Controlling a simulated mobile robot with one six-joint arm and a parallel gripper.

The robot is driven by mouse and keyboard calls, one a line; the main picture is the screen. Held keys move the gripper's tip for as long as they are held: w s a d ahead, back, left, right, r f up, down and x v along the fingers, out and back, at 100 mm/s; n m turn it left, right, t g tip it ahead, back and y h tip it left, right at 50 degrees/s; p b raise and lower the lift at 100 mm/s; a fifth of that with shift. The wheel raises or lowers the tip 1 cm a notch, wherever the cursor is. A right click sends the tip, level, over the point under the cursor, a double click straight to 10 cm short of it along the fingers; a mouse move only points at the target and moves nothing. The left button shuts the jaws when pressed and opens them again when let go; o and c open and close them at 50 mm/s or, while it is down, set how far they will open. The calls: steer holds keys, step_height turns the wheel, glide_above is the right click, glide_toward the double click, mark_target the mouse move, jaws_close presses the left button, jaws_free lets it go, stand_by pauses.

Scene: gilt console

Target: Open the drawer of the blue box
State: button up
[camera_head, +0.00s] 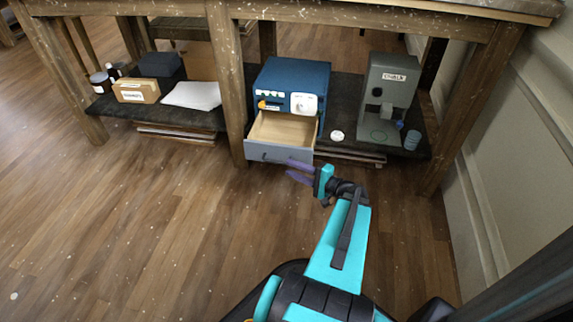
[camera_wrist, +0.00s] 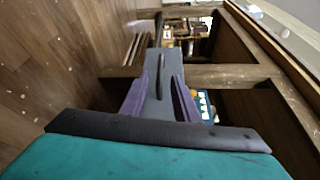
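The blue box (camera_head: 297,75) stands on the dark lower shelf of the table, with labels and a white dial on its front. Its drawer (camera_head: 280,155) is pulled well out, and the empty-looking pale wood inside shows. My gripper (camera_head: 290,169), with purple fingers, is just in front of the drawer front, at its right part. In the wrist view, my gripper (camera_wrist: 161,82) has its fingers apart on either side of the dark drawer handle (camera_wrist: 162,72), with gaps visible. The grey drawer front (camera_wrist: 160,106) lies behind them. Contact with the handle cannot be told.
A grey-green machine (camera_head: 388,90) and a blue-grey cup (camera_head: 412,140) stand right of the box, with a small white round item (camera_head: 337,135) between. A wooden table leg (camera_head: 228,80) rises close to the box's left. The wooden floor (camera_head: 140,220) in front is clear.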

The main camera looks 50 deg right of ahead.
steer(key=s+d+p, duration=0.1)
steer(key=s, duration=0.5)
steer(key=shift+r, duration=0.25)
steer(key=shift+p, duration=0.3)
